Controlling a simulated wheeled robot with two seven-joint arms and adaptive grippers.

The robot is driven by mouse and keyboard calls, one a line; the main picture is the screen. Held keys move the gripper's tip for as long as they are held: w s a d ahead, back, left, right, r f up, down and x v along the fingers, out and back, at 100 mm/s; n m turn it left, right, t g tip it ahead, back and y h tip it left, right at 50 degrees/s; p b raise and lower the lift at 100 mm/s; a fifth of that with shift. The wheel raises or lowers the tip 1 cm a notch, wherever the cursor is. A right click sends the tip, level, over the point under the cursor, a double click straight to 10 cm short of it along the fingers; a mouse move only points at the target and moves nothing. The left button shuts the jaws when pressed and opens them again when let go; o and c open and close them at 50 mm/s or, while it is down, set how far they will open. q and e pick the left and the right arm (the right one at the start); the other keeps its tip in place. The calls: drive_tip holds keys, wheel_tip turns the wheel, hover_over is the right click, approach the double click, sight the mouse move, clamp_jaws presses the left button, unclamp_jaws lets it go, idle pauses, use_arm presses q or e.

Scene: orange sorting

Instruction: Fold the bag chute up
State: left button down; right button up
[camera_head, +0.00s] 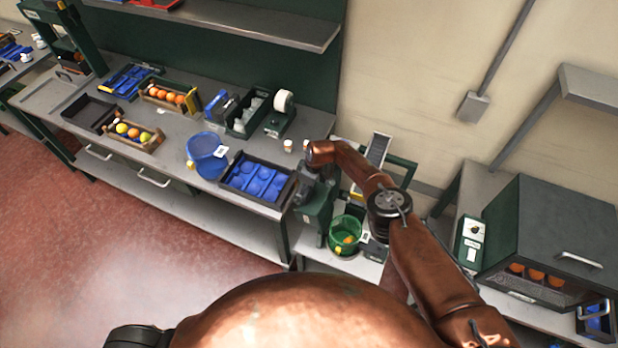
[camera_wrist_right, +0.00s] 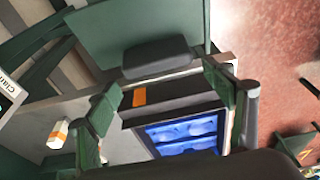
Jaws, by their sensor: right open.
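My right arm reaches over the right end of the workbench, with its gripper (camera_head: 309,188) pointing down beside the blue-lined tray. In the right wrist view the gripper (camera_wrist_right: 163,88) is open, its two fingers spread apart and nothing seen between their tips. A green panel with a dark rounded lip (camera_wrist_right: 155,58), which looks like the bag chute, lies just beyond the fingertips. I cannot tell whether they touch it. In the head view a green part (camera_head: 317,212) at the bench end, probably the same unit, is partly hidden by the gripper. My left gripper is out of view.
The blue-lined tray (camera_head: 284,196) sits close to my right gripper; its blue cups also show in the wrist view (camera_wrist_right: 185,133). A green basket (camera_head: 346,229) stands on the lower surface to the right. A dark cabinet (camera_head: 550,225) stands further right.

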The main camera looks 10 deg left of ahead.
drive_tip(key=v, duration=1)
drive_tip(key=shift+s+d+r, duration=0.15)
drive_tip(key=shift+d+r, duration=0.05)
drive_tip(key=shift+a+f, duration=0.1)
